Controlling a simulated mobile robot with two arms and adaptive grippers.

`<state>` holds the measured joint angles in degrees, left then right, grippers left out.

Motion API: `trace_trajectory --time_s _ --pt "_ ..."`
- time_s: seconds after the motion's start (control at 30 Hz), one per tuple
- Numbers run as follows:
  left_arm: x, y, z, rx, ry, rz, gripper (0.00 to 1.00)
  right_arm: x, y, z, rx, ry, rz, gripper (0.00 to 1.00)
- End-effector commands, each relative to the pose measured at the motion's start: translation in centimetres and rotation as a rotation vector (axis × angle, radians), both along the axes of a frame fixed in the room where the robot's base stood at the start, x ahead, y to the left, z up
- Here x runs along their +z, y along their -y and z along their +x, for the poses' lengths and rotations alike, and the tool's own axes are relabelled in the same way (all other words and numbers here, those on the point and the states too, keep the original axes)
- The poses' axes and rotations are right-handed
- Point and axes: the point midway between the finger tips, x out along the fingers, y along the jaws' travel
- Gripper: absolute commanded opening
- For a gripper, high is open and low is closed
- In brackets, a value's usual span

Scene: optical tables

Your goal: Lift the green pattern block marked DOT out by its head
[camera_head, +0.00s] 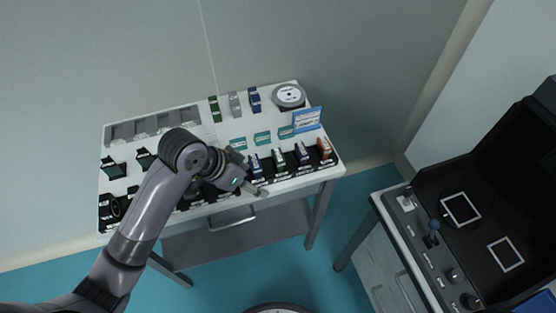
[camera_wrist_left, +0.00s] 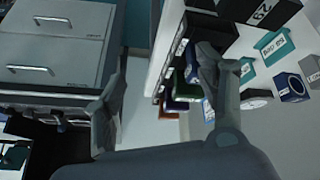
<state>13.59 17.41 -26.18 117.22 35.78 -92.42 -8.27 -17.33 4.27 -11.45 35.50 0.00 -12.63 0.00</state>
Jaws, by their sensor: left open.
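A green block (camera_head: 279,158) stands in the dark rack at the table's front right, between a blue block (camera_head: 256,163) and a greyish purple block (camera_head: 302,153). Another green block (camera_head: 214,109) stands at the back of the table. The marks on both are too small to read, so I cannot tell which is DOT. My left gripper (camera_head: 258,191) is open and empty at the table's front edge, just in front of the rack and apart from the blocks. In the left wrist view, its spread fingers (camera_wrist_left: 160,95) show the rack's coloured blocks partly behind one finger. My right gripper is not in view.
An orange block (camera_head: 324,148) ends the rack's row. Behind stand teal labels (camera_head: 262,138), a blue-framed sign (camera_head: 307,119) and a round grey-white item (camera_head: 289,96). Grey trays (camera_head: 152,125) lie back left. A black console (camera_head: 470,230) stands right, across a floor gap.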

Motion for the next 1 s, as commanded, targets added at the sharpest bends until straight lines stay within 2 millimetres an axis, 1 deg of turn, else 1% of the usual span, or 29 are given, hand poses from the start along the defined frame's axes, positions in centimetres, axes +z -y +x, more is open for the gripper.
trace_trajectory --time_s 0.03,0.1,0.2,0.3,0.43,0.5,0.57,0.67,0.73,1.0 --pt "1.4 0.2 1.2 -0.044 0.016 0.01 0.65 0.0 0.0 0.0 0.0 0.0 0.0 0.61" --pt "3.2 0.6 2.4 -0.116 0.026 0.025 0.65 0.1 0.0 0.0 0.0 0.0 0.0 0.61" --pt "6.1 0.8 4.1 -0.215 0.036 0.056 0.65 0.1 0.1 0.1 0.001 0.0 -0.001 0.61" --pt "8.9 0.5 5.4 -0.296 0.037 0.089 0.65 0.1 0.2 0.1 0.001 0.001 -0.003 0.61" --pt "11.8 -0.1 6.4 -0.363 0.036 0.125 0.65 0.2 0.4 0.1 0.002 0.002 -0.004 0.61" --pt "12.8 -0.4 6.7 -0.386 0.033 0.136 0.65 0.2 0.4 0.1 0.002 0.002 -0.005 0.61" --pt "13.4 -0.5 6.9 -0.399 0.032 0.142 0.65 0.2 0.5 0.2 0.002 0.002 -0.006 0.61" --pt "13.5 -0.5 7.0 -0.408 0.027 0.146 0.65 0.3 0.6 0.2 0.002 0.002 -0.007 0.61" --pt "12.8 -0.2 7.0 -0.409 0.023 0.145 0.65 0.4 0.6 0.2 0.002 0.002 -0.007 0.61" --pt "7.5 2.0 7.7 -0.408 0.024 0.144 0.65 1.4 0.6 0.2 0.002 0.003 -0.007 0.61"
